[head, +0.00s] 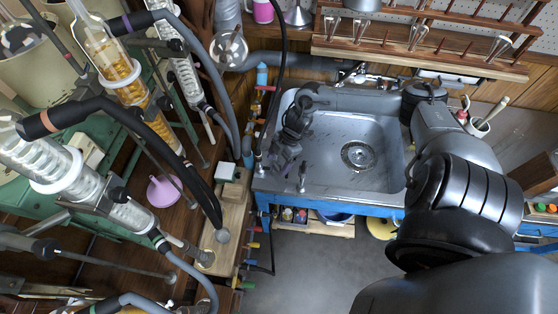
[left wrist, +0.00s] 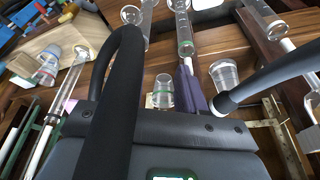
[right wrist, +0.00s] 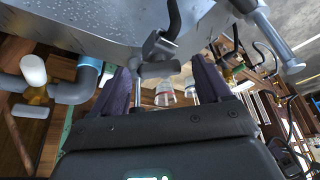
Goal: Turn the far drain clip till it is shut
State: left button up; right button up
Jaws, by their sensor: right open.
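My right gripper (head: 284,166) points down at the left rim of the sink, its dark fingers apart and empty. In the right wrist view its fingers (right wrist: 162,72) stand on either side of a small grey block with a dark stem (right wrist: 158,52), which may be the far drain clip. It lies in front of the fingertips, and I cannot tell whether they touch it. My left gripper shows only in the left wrist view, where one purple finger (left wrist: 190,88) stands clear. A thick black hose (left wrist: 122,85) hides the other finger.
The steel sink (head: 385,125) fills the centre, with metal fittings (head: 302,178) on its left rim. Glass condensers (head: 100,205) and hoses crowd the left. A wooden shelf (head: 235,215) with a white block stands beside the sink. The grey floor (head: 320,265) is open.

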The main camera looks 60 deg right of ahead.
jog(key=c, duration=1)
jog(key=shift+s+r+p, duration=0.1)
jog(key=shift+r+p, duration=0.05)
jog(key=shift+p, duration=0.5)
jog(key=shift+c, duration=0.2)
jog(key=m+p, duration=0.2)
jog(key=p, duration=0.2)
jog(key=m+t+h+p, duration=0.1)
jog(key=m+p, duration=0.2)
jog(key=p, duration=0.2)
jog(key=m+h+p, duration=0.1)
jog(key=m+p, duration=0.1)
jog(key=p, duration=0.2)
jog(key=shift+s+a+r+t, duration=0.2)
jog(key=shift+a+t, duration=0.1)
jog(key=shift+t, duration=0.1)
jog(key=shift+f+m+h+p, duration=0.3)
jog(key=shift+m+h+p, duration=0.1)
jog(key=shift+m+p, duration=0.8)
jog(key=o, duration=1)
jog(key=shift+o, duration=0.2)
